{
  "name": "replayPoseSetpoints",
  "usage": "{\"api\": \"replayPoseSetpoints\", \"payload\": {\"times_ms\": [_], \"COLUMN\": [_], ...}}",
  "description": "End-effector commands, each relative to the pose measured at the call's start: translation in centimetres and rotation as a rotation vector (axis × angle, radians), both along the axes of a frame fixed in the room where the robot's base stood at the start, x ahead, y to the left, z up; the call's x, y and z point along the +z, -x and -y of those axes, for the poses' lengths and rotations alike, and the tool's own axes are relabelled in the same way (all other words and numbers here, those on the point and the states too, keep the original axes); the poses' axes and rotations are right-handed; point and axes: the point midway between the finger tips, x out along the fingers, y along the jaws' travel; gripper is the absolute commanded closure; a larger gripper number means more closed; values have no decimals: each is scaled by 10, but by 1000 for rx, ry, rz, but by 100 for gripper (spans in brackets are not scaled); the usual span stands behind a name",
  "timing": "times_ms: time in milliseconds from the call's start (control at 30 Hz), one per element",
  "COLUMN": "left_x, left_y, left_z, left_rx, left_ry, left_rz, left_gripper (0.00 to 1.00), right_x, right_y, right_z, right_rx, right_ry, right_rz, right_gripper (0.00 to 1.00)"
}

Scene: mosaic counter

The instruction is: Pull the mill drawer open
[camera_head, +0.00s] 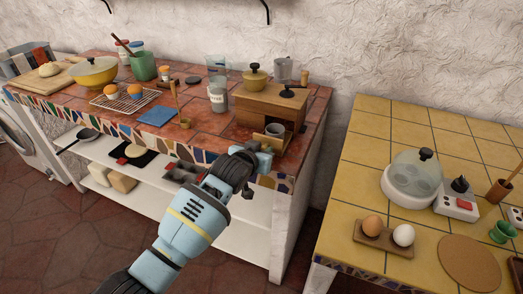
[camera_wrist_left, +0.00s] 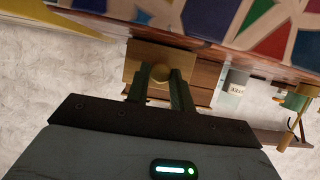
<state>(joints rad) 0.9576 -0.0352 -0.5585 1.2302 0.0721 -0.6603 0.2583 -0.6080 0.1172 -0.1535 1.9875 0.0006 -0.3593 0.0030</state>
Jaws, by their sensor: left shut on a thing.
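The wooden mill (camera_head: 262,103) stands at the right end of the tiled counter, a dark part on its top. My left gripper (camera_head: 264,150) is at the drawer front. In the left wrist view, its two fingers (camera_wrist_left: 160,88) are shut on the round drawer knob (camera_wrist_left: 160,72), against the wooden drawer front (camera_wrist_left: 134,62). The fingers partly hide the knob. My right gripper is not in view.
A blue cloth (camera_head: 157,116) lies to the left. A yellow-tiled counter (camera_head: 375,146) stands to the right, across a gap. Open floor lies in front.

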Motion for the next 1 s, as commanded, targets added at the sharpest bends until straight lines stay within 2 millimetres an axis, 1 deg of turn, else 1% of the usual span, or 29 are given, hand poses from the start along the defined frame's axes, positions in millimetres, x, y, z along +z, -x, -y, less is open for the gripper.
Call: {"api": "replayPoseSetpoints", "payload": {"times_ms": [233, 267, 400, 767, 867, 1000], "left_x": [0, 0, 0, 3, 6, 15], "left_y": [0, 0, 0, 2, 9, 23], "left_z": [0, 0, 0, -1, -4, -10], "left_rx": [0, 0, 0, 0, 0, -1], "left_ry": [1, 1, 0, 1, 1, 1], "left_rz": [0, 0, 1, 3, 4, 8], "left_gripper": [100, 76, 57, 57, 57, 57], "right_x": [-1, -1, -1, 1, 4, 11], "right_y": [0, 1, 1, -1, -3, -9], "right_z": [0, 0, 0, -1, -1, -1], "right_rx": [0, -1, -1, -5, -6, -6], "right_ry": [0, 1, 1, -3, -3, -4], "right_rz": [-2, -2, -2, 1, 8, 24], "right_gripper": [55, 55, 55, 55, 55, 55]}}
